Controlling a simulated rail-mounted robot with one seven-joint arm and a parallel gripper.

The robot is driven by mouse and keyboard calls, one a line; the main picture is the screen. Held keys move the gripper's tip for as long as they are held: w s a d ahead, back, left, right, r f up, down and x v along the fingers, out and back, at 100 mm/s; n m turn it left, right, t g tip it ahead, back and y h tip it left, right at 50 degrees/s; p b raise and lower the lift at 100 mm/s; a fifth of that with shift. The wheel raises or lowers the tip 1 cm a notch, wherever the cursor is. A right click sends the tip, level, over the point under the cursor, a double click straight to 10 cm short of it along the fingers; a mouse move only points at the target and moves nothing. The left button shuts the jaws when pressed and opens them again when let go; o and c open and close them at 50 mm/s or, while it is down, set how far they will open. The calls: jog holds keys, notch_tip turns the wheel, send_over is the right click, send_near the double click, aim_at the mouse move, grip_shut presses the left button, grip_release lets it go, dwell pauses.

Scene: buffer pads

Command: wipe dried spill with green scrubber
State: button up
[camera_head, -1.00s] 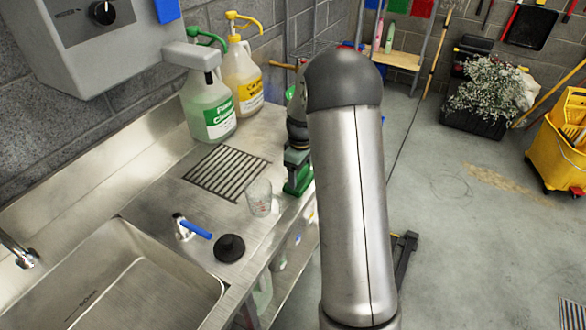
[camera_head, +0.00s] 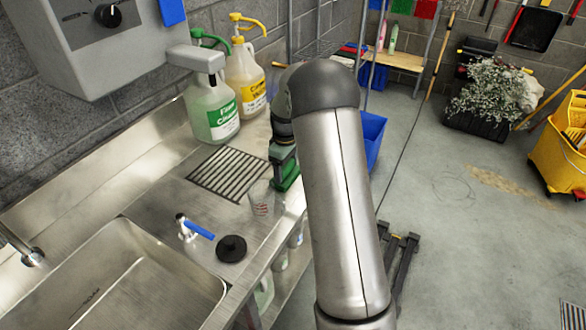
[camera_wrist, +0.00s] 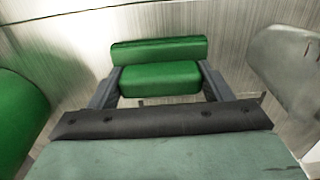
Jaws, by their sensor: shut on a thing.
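My gripper (camera_wrist: 160,88) is shut on the green scrubber (camera_wrist: 160,66), which sits between its two dark fingers in the wrist view, over brushed steel. In the head view the scrubber (camera_head: 287,178) is at the counter's right edge, just right of the clear measuring beaker (camera_head: 262,199). My gripper (camera_head: 284,158) is partly hidden there by my arm. Whether the scrubber touches the steel is not clear. I cannot make out the dried spill in either view.
The steel counter (camera_head: 160,205) holds a drain grate (camera_head: 228,174), a black stopper (camera_head: 231,248) and a blue-handled tap valve (camera_head: 190,230). A green-label bottle (camera_head: 215,112) and a yellow-pump bottle (camera_head: 246,70) stand behind. The sink (camera_head: 120,285) is at lower left.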

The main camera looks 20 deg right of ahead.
jog(key=shift+w+a, duration=0.3)
jog(key=shift+w, duration=0.05)
jog(key=shift+r+p, duration=2.15)
jog(key=shift+r, duration=1.9)
